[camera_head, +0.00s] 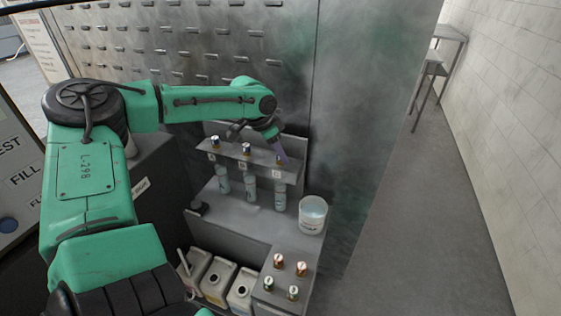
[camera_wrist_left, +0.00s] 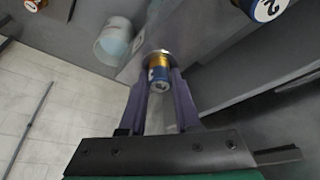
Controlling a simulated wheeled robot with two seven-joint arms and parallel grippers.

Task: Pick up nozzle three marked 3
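Nozzle three (camera_wrist_left: 158,72) stands at the right end of the rack shelf (camera_head: 227,157), a gold and blue piece with a silver disc at its far end. Its end mark is small and hard to read. My left gripper (camera_wrist_left: 160,77) has its purple fingers on both sides of it, with no clear gap. In the head view the left gripper (camera_head: 279,150) is at the rack's right end and partly hides this nozzle. Nozzle two (camera_wrist_left: 265,8), marked 2, is at the wrist view's top edge and in the rack's middle (camera_head: 246,149). My right gripper is not in view.
Another nozzle (camera_head: 214,143) stands at the rack's left end. Clear cylinders (camera_head: 251,190) are below the shelf. A white bucket (camera_head: 312,214) stands right of the rack. Several capped pieces (camera_head: 279,260) sit on a lower grey block, beside white jugs (camera_head: 216,281). The floor at right is clear.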

